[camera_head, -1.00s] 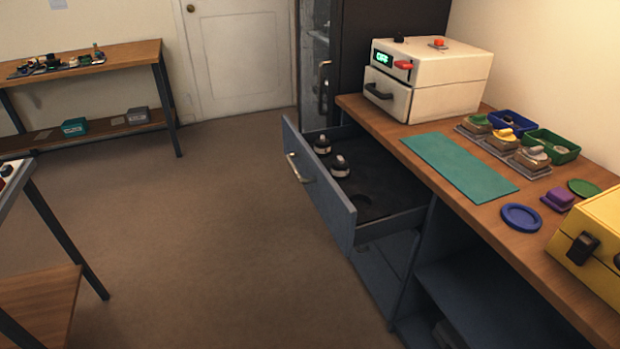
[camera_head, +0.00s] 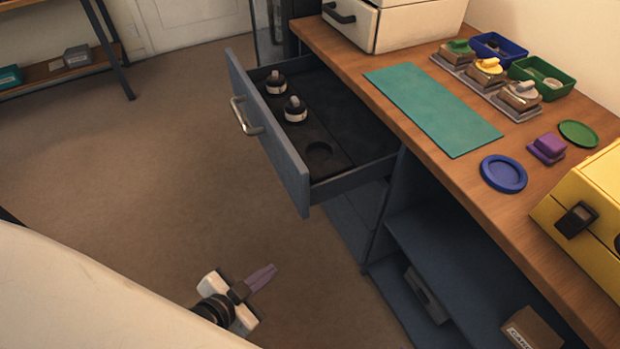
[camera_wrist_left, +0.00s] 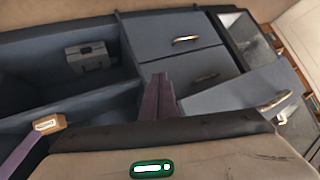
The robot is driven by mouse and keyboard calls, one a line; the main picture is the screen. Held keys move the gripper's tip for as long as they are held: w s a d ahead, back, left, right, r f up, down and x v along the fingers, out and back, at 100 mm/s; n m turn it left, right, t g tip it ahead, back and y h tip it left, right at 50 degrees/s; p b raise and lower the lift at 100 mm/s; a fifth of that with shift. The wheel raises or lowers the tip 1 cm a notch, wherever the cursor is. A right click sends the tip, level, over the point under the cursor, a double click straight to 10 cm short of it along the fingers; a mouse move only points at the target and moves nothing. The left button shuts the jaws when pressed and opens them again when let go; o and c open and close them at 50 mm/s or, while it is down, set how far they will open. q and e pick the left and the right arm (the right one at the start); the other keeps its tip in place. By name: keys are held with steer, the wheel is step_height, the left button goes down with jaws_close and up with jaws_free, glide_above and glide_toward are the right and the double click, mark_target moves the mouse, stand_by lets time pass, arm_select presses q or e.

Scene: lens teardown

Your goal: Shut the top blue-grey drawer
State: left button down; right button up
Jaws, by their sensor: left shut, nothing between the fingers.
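The top blue-grey drawer (camera_head: 270,140) stands pulled out from the workbench in the head view, its metal handle (camera_head: 246,116) facing left. Two small black-and-white round items (camera_head: 295,109) stand in its dark insert, beside an empty round recess (camera_head: 320,152). My left gripper (camera_head: 262,278) is low in the head view, below and in front of the drawer and clear of it. Its purple fingers are together and empty. The fingers also show in the left wrist view (camera_wrist_left: 160,97), in front of the blue-grey cabinet.
The wooden worktop (camera_head: 460,190) carries a teal mat (camera_head: 432,105), a blue dish (camera_head: 503,173), a purple block (camera_head: 547,148), green and blue trays and a yellow case (camera_head: 590,205). Below is an open shelf (camera_head: 440,250). Bare floor (camera_head: 150,150) lies left of the drawer.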

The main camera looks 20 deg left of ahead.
arm_select(q)
steer(key=w+a+m+t+b, duration=0.2)
steer(key=w+a+m+b, duration=0.15)
steer(key=a+m, duration=0.2)
arm_select(e)
steer(key=shift+o, duration=0.6)
steer(key=f, duration=0.2)
steer(key=shift+w+a+f+p, duration=0.25)
steer(key=shift+f+p, duration=0.15)
arm_select(q)
steer(key=m+t+h+b, duration=0.1)
steer(key=m+h+b, duration=1)
steer(key=m, duration=2.2)
glide_toward(289, 181)
steer(key=shift+y, duration=0.5)
steer(key=b+x, duration=0.1)
steer(key=x, duration=0.2)
steer(key=b+x, duration=0.1)
steer(key=x, duration=0.2)
steer(key=shift+d+r, duration=0.2)
steer(key=shift+d, duration=0.1)
arm_select(e)
step_height(289, 181, down, 7)
steer(key=w+a+y, duration=0.1)
steer(key=a, duration=0.1)
steer(key=shift+a+r, duration=0.15)
arm_select(q)
steer(key=shift+w, duration=0.1)
